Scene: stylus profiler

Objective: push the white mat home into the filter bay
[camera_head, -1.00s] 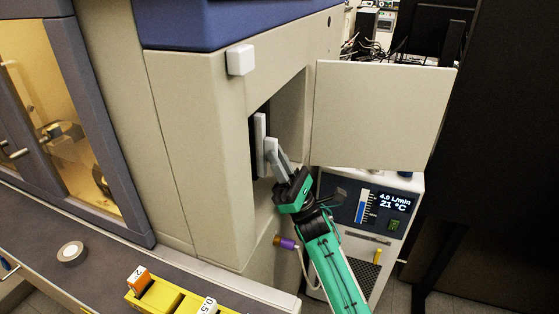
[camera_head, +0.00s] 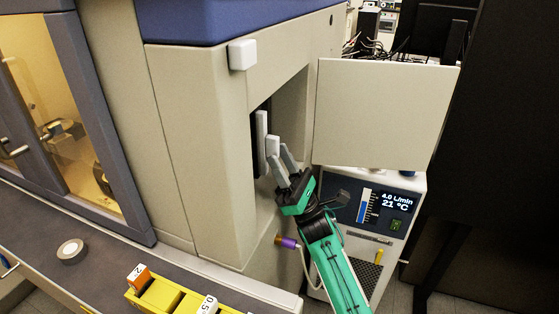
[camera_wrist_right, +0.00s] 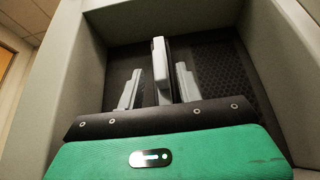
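The white mat (camera_head: 261,138) stands upright in the filter bay (camera_head: 292,108), seen nearly edge-on in the head view. Its pale grip tab (camera_head: 272,147) sticks out towards my right gripper (camera_head: 279,155). In the right wrist view the tab (camera_wrist_right: 160,63) stands between the two fingers of my right gripper (camera_wrist_right: 159,75), with a gap on each side. The fingers are open and hold nothing. I cannot tell how deep the mat sits, as the bay's front edge hides part of it. My left gripper is not in view.
The bay's open door (camera_head: 385,112) stands to the right of the opening. A chiller unit (camera_head: 375,215) with a lit display is below the door.

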